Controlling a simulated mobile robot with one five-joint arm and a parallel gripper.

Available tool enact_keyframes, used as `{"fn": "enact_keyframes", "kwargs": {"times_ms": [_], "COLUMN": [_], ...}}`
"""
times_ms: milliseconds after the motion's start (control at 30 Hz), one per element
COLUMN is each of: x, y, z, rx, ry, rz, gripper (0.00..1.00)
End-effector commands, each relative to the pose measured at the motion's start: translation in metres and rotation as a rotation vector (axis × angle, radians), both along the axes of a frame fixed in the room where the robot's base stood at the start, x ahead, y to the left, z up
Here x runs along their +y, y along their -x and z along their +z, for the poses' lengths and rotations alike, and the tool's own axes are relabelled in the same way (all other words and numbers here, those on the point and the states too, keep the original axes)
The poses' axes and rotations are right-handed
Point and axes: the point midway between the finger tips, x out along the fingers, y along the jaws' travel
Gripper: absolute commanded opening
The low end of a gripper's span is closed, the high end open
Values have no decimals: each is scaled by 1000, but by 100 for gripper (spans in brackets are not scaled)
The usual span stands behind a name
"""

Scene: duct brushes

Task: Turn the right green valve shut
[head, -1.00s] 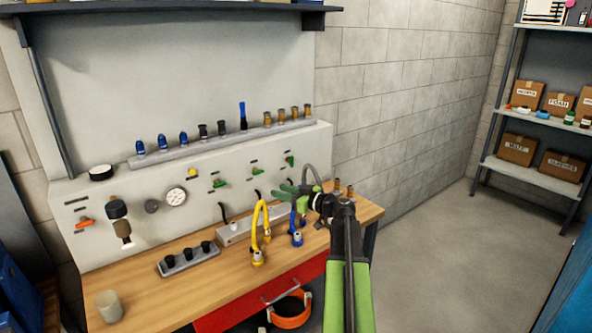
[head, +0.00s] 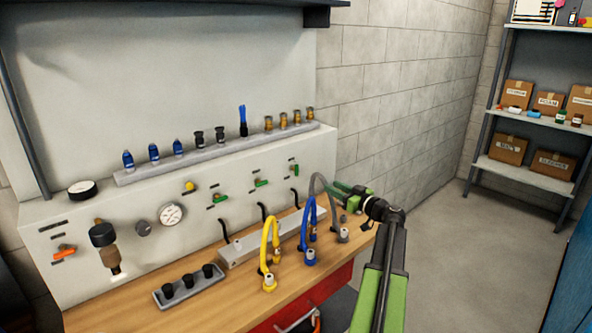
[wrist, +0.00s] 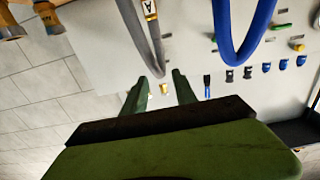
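The right green valve (head: 294,169) is on the sloped grey panel, and its handle stands upright. The middle green valve (head: 261,182) and left green valve (head: 218,197) have handles lying roughly level. My gripper (head: 336,187) is to the right of the right valve, apart from it, close to the grey hose (head: 318,182). In the wrist view its two fingers (wrist: 160,84) are spread with a gap between them, and the grey hose (wrist: 145,40) ends near their tips. I cannot make out the right valve for certain in the wrist view.
The blue hose (head: 306,232) and yellow hose (head: 267,250) arch up from the bench, left of my gripper. A rail (head: 215,152) with several fittings runs along the panel's top. The block wall (head: 400,120) stands behind on the right.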

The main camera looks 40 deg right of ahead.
Motion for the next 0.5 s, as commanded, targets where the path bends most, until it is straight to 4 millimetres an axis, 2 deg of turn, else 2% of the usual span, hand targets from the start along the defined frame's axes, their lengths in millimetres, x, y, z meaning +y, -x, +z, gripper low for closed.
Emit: {"fn": "enact_keyframes", "kwargs": {"times_ms": [267,367,500], "x": [-1,-4,-9], "y": [-13,-31,-64], "z": [0,0,0], "rx": [0,0,0], "ry": [0,0,0], "rz": [5,4,1], "gripper": [34,34,34]}}
